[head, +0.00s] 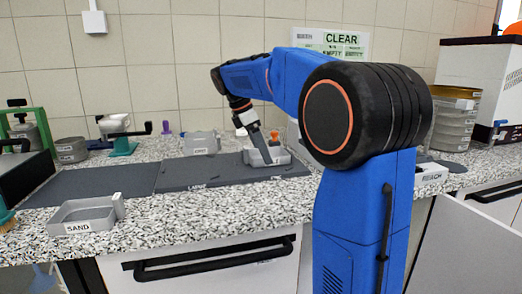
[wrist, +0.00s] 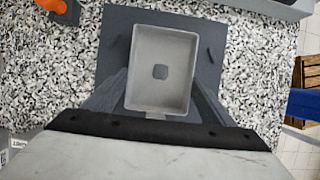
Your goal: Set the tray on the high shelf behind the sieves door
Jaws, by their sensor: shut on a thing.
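A grey rectangular tray (head: 268,157) is at the back of the dark mat on the counter, at the tip of my gripper (head: 258,148). In the wrist view the tray (wrist: 160,60) is seen from above, empty, with a dark square mark in its floor. My gripper (wrist: 155,108) is shut on the tray's near end, one finger on each side. I cannot tell whether the tray touches the mat. A white door (head: 465,250) stands open at the lower right. The shelf behind it is not visible.
A tray labelled SAND (head: 82,215) sits at the front left of the counter, and another grey tray (head: 201,143) stands at the back. The dark mat (head: 125,178) has free room at left.

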